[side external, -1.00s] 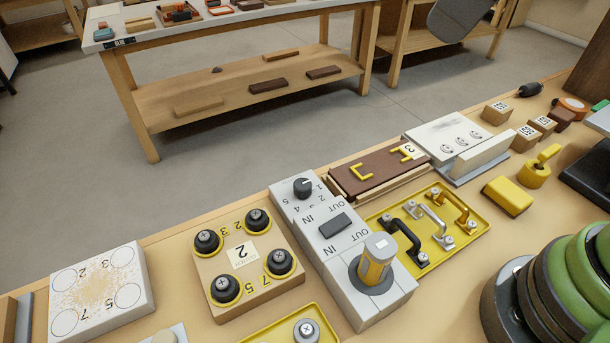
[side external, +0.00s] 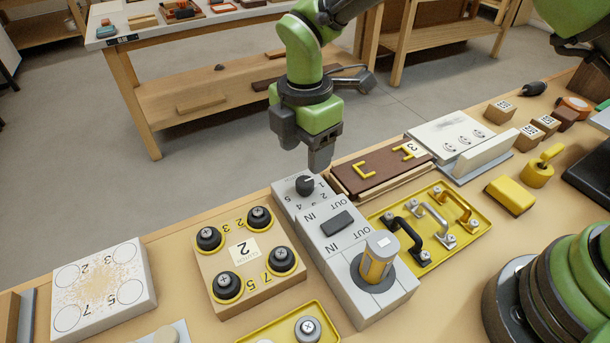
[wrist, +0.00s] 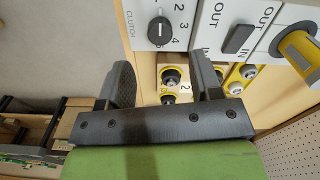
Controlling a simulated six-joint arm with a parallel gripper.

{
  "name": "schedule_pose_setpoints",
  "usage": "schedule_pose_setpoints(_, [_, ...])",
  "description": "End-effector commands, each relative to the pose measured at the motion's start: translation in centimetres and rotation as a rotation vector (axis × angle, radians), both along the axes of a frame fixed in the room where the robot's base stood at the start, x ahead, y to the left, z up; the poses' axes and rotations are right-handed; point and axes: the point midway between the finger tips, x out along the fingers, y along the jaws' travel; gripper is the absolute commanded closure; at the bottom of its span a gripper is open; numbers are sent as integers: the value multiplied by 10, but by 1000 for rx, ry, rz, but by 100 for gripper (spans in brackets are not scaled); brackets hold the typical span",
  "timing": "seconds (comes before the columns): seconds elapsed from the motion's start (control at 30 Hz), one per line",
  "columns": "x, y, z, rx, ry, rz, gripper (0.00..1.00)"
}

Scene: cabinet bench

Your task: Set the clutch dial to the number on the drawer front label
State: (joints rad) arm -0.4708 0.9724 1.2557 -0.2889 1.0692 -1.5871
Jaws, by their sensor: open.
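The clutch dial (side external: 305,185) is a black knob on the white control panel's far end, with numbers 1 to 5 around it. It also shows in the wrist view (wrist: 160,30), beside the word CLUTCH. It carries a pale mark, but I cannot tell surely which number it points to. My gripper (side external: 320,160) is above and slightly right of the dial, pointing down; in the wrist view (wrist: 165,75) its two fingers are apart and empty. A brown panel (side external: 380,172) with yellow outlines bears a label reading 3 (side external: 413,148). A wooden block (side external: 212,268) bears a label reading 2 (side external: 243,248).
The control panel also has a black rocker switch (side external: 337,223) marked IN and OUT and a yellow-sided knob (side external: 377,262). A yellow tray (side external: 462,237) of handles stands to its right. A white board (side external: 135,262) lies at the left.

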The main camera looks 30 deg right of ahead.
Motion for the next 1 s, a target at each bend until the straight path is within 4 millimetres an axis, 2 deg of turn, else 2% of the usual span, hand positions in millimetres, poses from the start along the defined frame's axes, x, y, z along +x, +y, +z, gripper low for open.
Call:
schedule_pose_setpoints(0.1, [-1, -1, -25, -2, 4, -2, 41])
schedule_pose_setpoints(0.3, [-1, -1, -55, -1, 2, -4, 41])
schedule_pose_setpoints(0.47, [0, -1, -66, 0, 0, -4, 41])
schedule_pose_setpoints(0.73, [0, 0, -67, 0, -2, -4, 41])
schedule_pose_setpoints(0.77, [0, 0, -67, 0, -2, -4, 46])
schedule_pose_setpoints(0.93, [0, 0, -67, 0, -2, -4, 85])
schedule_pose_setpoints(0.97, [0, -1, -67, 0, -1, -4, 90])
schedule_pose_setpoints(1.0, [0, -1, -67, 0, -1, -4, 90])
